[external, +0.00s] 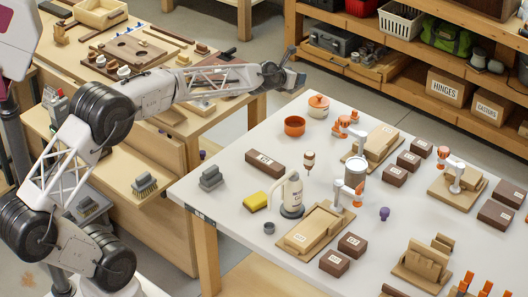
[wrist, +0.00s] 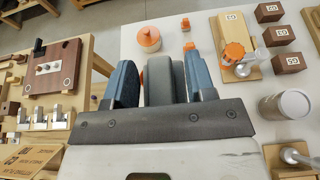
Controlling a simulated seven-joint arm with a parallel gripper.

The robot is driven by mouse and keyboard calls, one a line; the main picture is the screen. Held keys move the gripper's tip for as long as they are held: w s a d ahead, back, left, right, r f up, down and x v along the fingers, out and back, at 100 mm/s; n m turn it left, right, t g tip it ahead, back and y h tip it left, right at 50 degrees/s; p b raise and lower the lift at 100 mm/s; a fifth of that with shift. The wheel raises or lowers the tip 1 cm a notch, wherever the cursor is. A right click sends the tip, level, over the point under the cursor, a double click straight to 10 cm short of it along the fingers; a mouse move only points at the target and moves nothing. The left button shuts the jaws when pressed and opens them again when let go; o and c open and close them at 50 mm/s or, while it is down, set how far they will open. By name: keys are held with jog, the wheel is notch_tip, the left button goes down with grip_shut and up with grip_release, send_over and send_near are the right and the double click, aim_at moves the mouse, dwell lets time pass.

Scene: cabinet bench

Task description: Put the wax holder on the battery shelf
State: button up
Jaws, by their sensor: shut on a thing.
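My gripper (wrist: 168,82) is shut on a grey rounded piece (wrist: 157,82), which stands upright between its two blue fingers in the wrist view. This piece may be the wax holder, but no label on it can be read. In the external view my gripper (external: 291,80) is raised near the far left corner of the white table, and the held piece is too small to make out there. I cannot pick out a battery shelf by label. A wooden shelf unit (external: 385,84) stands across the back right.
A wooden bench with tools is at left. Shelf boxes read HINGES (external: 445,88) and GASKETS (external: 487,108).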

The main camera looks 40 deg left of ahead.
jog(key=shift+r, duration=0.9)
jog(key=shift+d+r, duration=0.3)
jog(key=shift+r, duration=0.2)
jog(key=shift+d+r, duration=0.25)
jog(key=shift+r, duration=0.25)
jog(key=s+d+m+h, duration=0.1)
jog(key=s+d, duration=0.2)
jog(key=d, duration=0.9)
jog(key=s+d+m+h, duration=0.1)
jog(key=s+d+h, duration=0.1)
jog(key=d, duration=1)
jog(key=s+d+m+h, duration=0.1)
jog(key=s+d, duration=0.2)
jog(key=d, duration=0.9)
jog(key=s+d+m+g+h, duration=0.1)
jog(key=s+d, duration=0.9)
jog(key=d, duration=0.5)
notch_tip(320, 180, down, 24)
jog(key=shift+w+a+r, duration=0.15)
jog(key=shift+a+r, duration=0.05)
jog(key=w+d+f, duration=0.1)
jog(key=w+d, duration=0.8)
jog(key=w, duration=0.3)
jog(key=shift+f, duration=0.2)
